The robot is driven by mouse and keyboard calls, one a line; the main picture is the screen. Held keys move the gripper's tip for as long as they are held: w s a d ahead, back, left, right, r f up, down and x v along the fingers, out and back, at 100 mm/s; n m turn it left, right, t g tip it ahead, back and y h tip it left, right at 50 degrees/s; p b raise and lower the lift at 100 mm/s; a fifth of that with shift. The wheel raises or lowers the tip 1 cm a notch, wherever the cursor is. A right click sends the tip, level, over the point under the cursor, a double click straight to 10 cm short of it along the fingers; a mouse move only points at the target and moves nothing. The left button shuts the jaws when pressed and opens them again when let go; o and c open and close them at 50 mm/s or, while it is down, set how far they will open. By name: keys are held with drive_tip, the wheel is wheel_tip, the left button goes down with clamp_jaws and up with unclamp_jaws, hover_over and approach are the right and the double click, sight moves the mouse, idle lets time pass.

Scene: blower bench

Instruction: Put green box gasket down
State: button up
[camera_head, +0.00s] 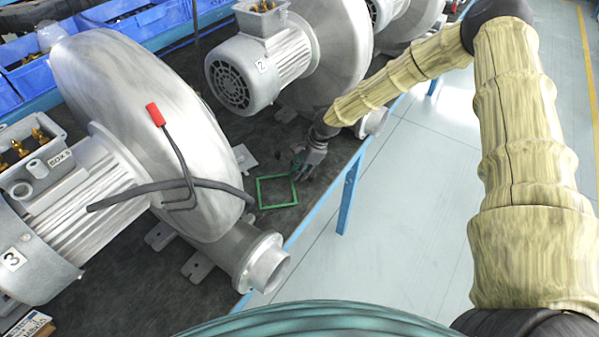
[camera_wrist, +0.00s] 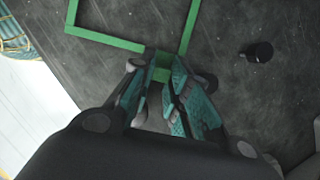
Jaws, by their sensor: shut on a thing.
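The green box gasket (camera_head: 277,205) is a thin square frame at the bench's front edge, between two blowers. In the wrist view the gasket (camera_wrist: 112,40) runs across the top, with one corner between my fingertips. My gripper (camera_head: 298,172) is at the gasket's far right corner in the head view. In the wrist view my gripper (camera_wrist: 164,75) is shut on that corner. The gasket looks level with the dark bench top (camera_head: 215,128) and very close to it; I cannot tell whether it touches. Part of the held corner is hidden by the fingers.
A large blower with a motor marked 3 (camera_head: 130,100) stands at left, its outlet flange (camera_head: 265,262) near the gasket. Another blower marked 2 (camera_head: 262,68) stands behind. A small black cylinder (camera_wrist: 258,52) is on the bench. Blue bins (camera_head: 35,68) line the back left.

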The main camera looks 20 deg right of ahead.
drive_tip(key=shift+f, duration=0.15)
drive_tip(key=o, duration=0.8)
drive_tip(key=shift+f, duration=0.1)
drive_tip(key=shift+c, duration=0.2)
drive_tip(key=shift+d+r+p, duration=0.1)
drive_tip(key=shift+r+p, duration=0.65)
drive_tip(key=shift+r, duration=0.05)
drive_tip(key=shift+d+r+b, duration=0.15)
drive_tip(key=shift+b, duration=0.2)
drive_tip(key=b+v, duration=0.3)
drive_tip(key=v, duration=0.8)
drive_tip(key=shift+r, duration=0.25)
